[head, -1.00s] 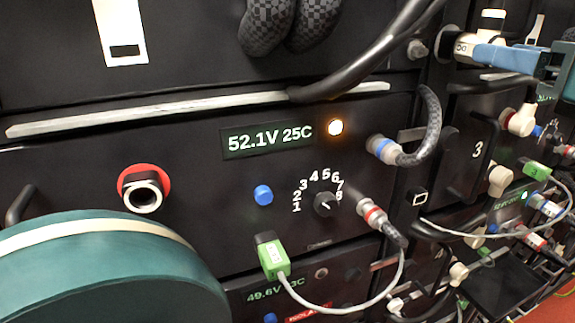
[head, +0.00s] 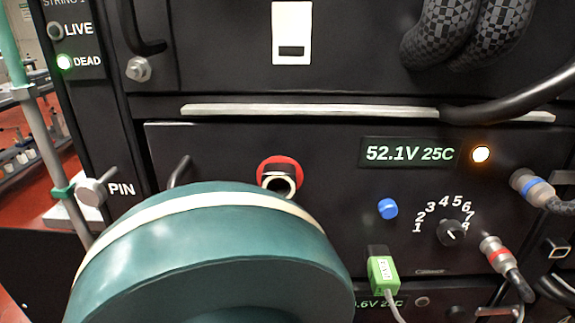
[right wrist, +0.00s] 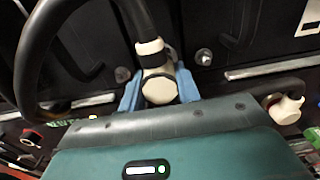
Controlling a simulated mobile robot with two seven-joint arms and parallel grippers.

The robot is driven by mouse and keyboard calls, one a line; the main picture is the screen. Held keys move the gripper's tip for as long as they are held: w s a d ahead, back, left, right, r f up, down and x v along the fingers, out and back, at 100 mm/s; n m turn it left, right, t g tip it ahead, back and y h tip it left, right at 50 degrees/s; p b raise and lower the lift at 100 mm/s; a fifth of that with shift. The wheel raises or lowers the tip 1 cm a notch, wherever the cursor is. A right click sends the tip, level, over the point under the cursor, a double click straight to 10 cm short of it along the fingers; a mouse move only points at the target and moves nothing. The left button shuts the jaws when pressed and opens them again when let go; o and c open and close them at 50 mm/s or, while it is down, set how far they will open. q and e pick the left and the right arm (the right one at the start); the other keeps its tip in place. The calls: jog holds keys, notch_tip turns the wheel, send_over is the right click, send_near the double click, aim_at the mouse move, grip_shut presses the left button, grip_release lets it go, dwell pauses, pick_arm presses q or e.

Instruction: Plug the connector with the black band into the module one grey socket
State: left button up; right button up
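In the right wrist view my right gripper (right wrist: 158,92) has its two blue fingers on either side of a white elbow connector (right wrist: 158,84). The fingers look closed on it. A dark band shows around the connector's collar, where a thick black cable leads upward. In the head view a socket with a red ring (head: 279,162) is open and empty on the front of the module reading 52.1V 25C (head: 340,150). I cannot make out a grey socket. My left gripper is not in view.
A green plug (head: 382,273) with a thin cable, a blue button (head: 387,208) and a numbered dial (head: 451,232) sit right of the red-ringed socket. A metal rail (head: 330,112) runs above. Another white elbow connector (right wrist: 286,108) is at right in the wrist view.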

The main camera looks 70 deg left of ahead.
jog(key=c, duration=0.5)
jog(key=shift+c, duration=0.2)
jog(key=shift+s+d, duration=0.1)
jog(key=shift+d, duration=0.1)
jog(key=shift+s+d+b, duration=0.1)
jog(key=shift+d+b, duration=0.2)
jog(key=shift+d, duration=0.2)
jog(key=shift+s+d, duration=0.1)
jog(key=shift+s+d+b, duration=0.1)
jog(key=shift+d+b, duration=0.2)
jog(key=shift+b, duration=0.05)
jog(key=shift+s+d, duration=0.15)
jog(key=shift+d, duration=0.25)
jog(key=shift+s+d+b, duration=0.1)
jog(key=shift+d+b, duration=0.1)
jog(key=shift+b, duration=0.1)
